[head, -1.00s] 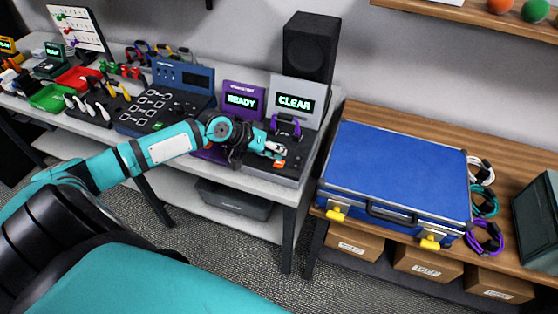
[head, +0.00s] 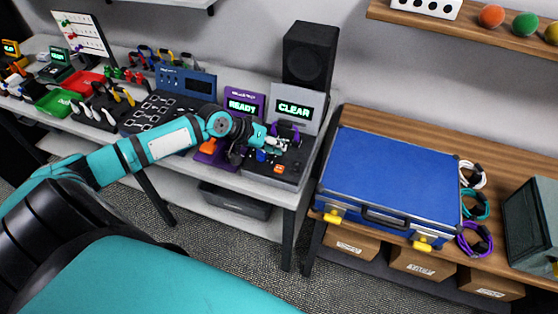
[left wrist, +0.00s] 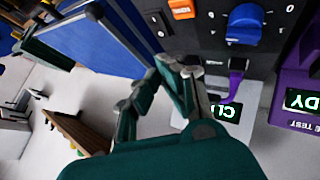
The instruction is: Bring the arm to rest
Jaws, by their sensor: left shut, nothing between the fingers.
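My left arm reaches in from the left in the head view. Its gripper (head: 282,143) is shut and empty, above the grey tester (head: 272,180) whose screen (head: 294,110) reads CLEAR. The tester carries a blue knob (head: 261,155) and an orange switch (head: 278,169). A purple cable (head: 288,129) is at the tester, just behind the gripper. In the left wrist view, the gripper's fingers (left wrist: 178,75) show close up, with the blue knob (left wrist: 246,24), orange switch (left wrist: 182,8) and purple cable (left wrist: 235,80) beyond. My right gripper is out of view.
The purple READY tester (head: 243,105) stands just left. A black speaker (head: 308,58) rises behind. A closed blue case (head: 390,175) lies on the wooden bench to the right, beside coiled cables (head: 475,205). Red (head: 82,79) and green (head: 55,101) trays stand far left.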

